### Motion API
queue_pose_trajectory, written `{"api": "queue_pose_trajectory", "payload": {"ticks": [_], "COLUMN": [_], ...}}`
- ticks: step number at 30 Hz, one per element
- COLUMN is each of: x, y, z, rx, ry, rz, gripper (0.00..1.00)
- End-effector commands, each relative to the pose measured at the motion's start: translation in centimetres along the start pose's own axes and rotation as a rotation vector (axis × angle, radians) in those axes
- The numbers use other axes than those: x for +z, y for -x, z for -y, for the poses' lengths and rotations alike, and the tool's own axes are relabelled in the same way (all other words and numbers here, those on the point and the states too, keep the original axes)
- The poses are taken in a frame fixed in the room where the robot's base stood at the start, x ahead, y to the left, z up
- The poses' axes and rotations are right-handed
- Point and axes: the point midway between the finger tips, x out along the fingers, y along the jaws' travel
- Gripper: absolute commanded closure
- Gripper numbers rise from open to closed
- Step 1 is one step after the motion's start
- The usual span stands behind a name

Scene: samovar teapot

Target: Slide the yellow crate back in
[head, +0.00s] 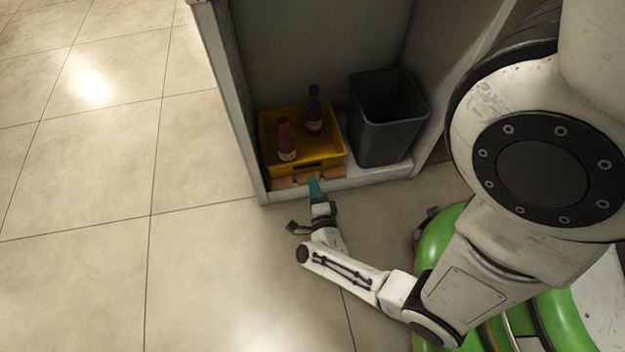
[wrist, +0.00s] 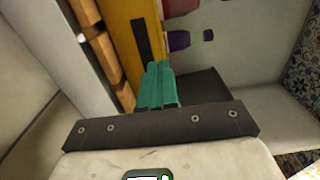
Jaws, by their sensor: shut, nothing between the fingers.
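The yellow crate (head: 334,158) sits low inside a cabinet, on wooden slats (head: 290,182). A red-pink bottle (head: 286,140) and a purple bottle (head: 314,112) stand in it. My gripper (head: 314,184), with teal fingers, is shut and empty in front of the crate's front wall, low and near its middle. In the wrist view the shut fingertips (wrist: 158,68) are beside the crate's yellow front wall (wrist: 121,30) and its dark slot. I cannot tell whether they touch it.
A dark grey open bin (head: 386,140) stands right of the crate inside the cabinet. The cabinet's left side wall (head: 232,90) is close to the crate. A low light ledge (head: 375,178) runs along the cabinet front. The tiled floor (head: 200,270) at left is clear.

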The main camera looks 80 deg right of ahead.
Motion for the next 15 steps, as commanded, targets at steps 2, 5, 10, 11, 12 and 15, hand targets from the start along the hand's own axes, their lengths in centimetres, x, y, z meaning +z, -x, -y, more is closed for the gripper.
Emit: {"api": "queue_pose_trajectory", "payload": {"ticks": [2, 5, 10, 11, 12, 15], "x": [0.0, 0.0, 0.0, 0.0, -0.1, 0.0], "y": [1.2, 2.5, 5.3, 5.7, 6.2, 7.2], "z": [0.0, 0.1, 0.1, 0.1, 0.0, 0.0], "rx": [0.004, 0.004, 0.004, 0.004, 0.003, 0.003], "ry": [0.002, 0.002, 0.002, 0.002, 0.002, 0.001], "rz": [0.002, 0.002, 0.002, 0.002, 0.001, 0.001], "gripper": [1.0, 1.0, 1.0, 1.0, 1.0, 1.0]}}
